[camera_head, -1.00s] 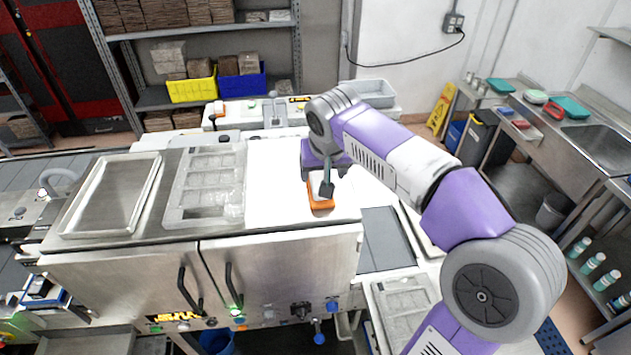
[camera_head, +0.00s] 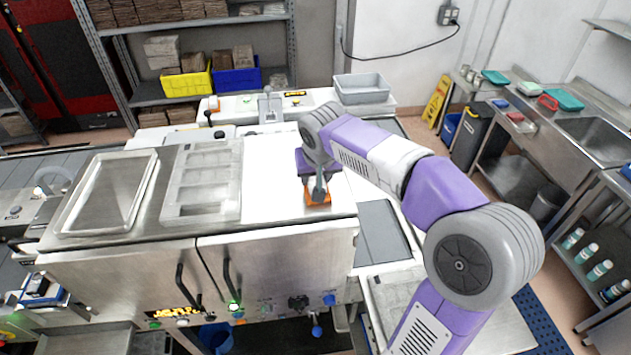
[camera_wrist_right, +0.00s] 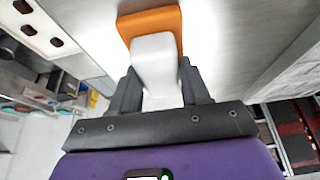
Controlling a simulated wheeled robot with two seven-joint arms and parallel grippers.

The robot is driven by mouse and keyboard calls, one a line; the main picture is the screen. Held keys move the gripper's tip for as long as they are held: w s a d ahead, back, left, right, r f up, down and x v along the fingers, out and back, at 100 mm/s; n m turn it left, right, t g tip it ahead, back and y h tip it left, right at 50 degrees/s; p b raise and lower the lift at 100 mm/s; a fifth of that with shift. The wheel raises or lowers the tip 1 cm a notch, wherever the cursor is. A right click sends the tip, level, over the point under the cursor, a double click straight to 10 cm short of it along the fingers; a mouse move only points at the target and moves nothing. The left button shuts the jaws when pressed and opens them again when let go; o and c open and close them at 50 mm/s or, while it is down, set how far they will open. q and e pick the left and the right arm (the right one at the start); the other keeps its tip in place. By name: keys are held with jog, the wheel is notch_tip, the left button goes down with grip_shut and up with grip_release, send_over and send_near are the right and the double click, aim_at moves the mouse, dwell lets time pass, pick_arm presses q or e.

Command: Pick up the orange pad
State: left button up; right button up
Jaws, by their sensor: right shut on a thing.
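The orange pad (camera_head: 317,198) is at the right end of the steel worktop (camera_head: 285,218). In the right wrist view the pad (camera_wrist_right: 150,20) shows as an orange plate with a white block-like grip (camera_wrist_right: 156,62) on it. My right gripper (camera_head: 318,186) is over the pad, and its fingers (camera_wrist_right: 158,92) are shut on the sides of the white grip. In the head view the gripper hides part of the pad. I cannot tell whether the pad touches the worktop. My left gripper is not in view.
A steel frame (camera_head: 75,232) and a mould tray (camera_head: 172,222) lie on the worktop to the left. A grey bin (camera_head: 361,89) stands behind. Shelves with a yellow bin (camera_head: 190,87) and a blue bin (camera_head: 237,80) are at the back. A sink (camera_head: 600,135) is at the right.

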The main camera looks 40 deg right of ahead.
notch_tip(320, 180, up, 10)
jog(key=shift+r, duration=0.1)
jog(key=shift+c, duration=0.2)
dwell(0.3)
jog(key=o, duration=0.5)
jog(key=shift+c, duration=1.4)
